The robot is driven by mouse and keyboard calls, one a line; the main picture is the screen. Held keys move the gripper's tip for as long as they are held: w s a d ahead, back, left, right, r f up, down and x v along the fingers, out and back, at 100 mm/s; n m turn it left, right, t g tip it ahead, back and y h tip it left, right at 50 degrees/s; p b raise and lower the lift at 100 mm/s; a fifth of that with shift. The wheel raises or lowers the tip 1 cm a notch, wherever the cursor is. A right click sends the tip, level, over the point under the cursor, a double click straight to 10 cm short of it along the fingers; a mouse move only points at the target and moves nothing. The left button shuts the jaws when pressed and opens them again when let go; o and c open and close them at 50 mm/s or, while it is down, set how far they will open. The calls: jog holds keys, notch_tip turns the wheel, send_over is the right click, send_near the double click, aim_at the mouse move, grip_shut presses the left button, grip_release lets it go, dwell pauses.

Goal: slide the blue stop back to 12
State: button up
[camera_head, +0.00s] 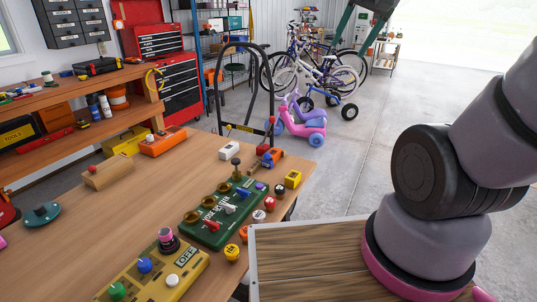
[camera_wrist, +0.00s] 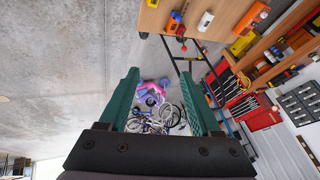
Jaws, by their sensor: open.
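A green box (camera_head: 203,234) with several small coloured levers and brown knobs stands on the wooden workbench (camera_head: 65,232). One lever (camera_head: 243,193) on it looks blue. A yellow box (camera_head: 130,279) nearer to me carries a blue knob (camera_head: 144,265), a green knob and a white one. I cannot tell which of these blue parts is the stop, and no 12 is readable. My gripper (camera_head: 354,44) is high at the top right, far from the bench; its green fingers are open and empty in the wrist view (camera_wrist: 160,76).
An orange box (camera_head: 163,142), a wooden block (camera_head: 107,173) and a teal object (camera_head: 39,214) stand on the bench. Several small coloured pieces line its right edge. A wood-topped surface (camera_head: 310,262) is in front. Bicycles (camera_head: 318,68) and a pink tricycle (camera_head: 300,115) stand behind.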

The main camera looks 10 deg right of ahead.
jog(key=w+a+f+m+g, duration=0.1)
jog(key=w+f, duration=0.2)
jog(key=w, duration=0.2)
jog(key=w+a+f, duration=0.1)
jog(key=w+f, duration=0.2)
jog(key=w, duration=0.3)
jog(key=m+g+y, duration=0.2)
jog(key=m, duration=0.1)
send_over(268, 154)
jog(key=s+d, duration=0.2)
jog(key=d, duration=0.1)
notch_tip(268, 154, down, 28)
jog(key=x, duration=0.7)
jog(key=s+x, duration=0.1)
jog(key=x, duration=0.3)
jog(key=shift+d+f, duration=0.15)
jog(key=shift+d, duration=0.15)
grip_shut()
